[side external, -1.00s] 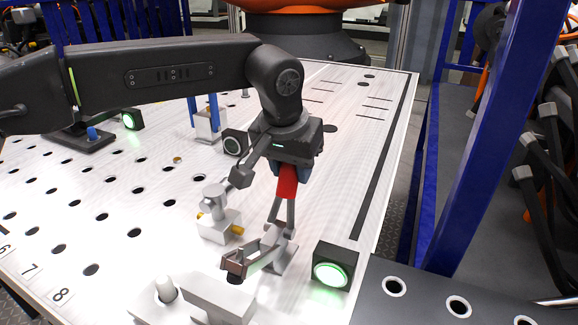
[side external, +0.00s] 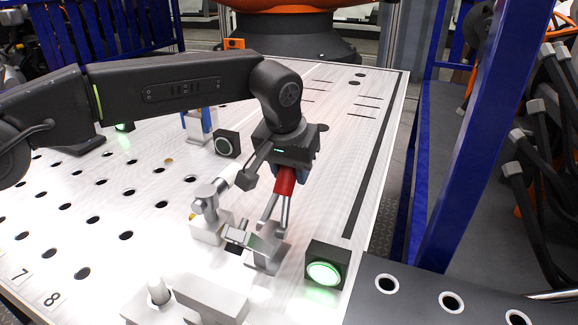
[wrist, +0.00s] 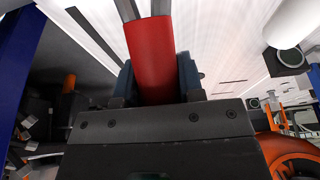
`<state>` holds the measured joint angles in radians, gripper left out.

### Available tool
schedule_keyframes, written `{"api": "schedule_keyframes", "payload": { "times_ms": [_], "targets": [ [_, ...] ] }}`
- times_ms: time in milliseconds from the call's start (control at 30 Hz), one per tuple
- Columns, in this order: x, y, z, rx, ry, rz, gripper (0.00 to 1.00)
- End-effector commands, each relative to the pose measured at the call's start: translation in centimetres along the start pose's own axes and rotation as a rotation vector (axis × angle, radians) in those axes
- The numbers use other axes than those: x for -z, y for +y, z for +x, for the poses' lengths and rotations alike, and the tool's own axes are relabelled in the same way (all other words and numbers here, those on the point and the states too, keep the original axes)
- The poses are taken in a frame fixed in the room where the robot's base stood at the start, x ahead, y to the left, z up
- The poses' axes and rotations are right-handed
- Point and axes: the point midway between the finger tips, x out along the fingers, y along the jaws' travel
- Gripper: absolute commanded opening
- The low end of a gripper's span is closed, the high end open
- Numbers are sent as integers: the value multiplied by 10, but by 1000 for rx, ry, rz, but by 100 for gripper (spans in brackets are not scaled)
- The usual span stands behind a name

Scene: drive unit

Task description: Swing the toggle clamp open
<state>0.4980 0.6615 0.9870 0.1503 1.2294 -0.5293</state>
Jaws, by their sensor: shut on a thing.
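The toggle clamp (side external: 268,250) stands on the perforated table, with a metal base, two thin steel links and a red handle (side external: 285,181). My gripper (side external: 287,165) is shut on the red handle from above. The wrist view shows the handle (wrist: 150,55) between the dark jaws (wrist: 157,82), with the steel links running beyond it. The clamp's dark-tipped arm (side external: 237,239) points left from the base, close to a silver block with a post (side external: 208,220). I cannot tell whether the tip touches that block.
A black box with a lit green button (side external: 324,271) stands close right of the clamp. Grey blocks (side external: 210,298) lie in front. Another black button box (side external: 227,144) stands behind. A blue frame post (side external: 478,140) rises at right. The table's right strip is clear.

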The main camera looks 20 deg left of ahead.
Motion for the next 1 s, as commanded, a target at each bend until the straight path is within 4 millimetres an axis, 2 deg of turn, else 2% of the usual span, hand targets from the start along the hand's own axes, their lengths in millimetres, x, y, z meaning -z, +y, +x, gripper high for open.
{"api": "schedule_keyframes", "payload": {
  "times_ms": [1000],
  "targets": [
    [7,0,43,3,-7,1,24]
  ]
}}
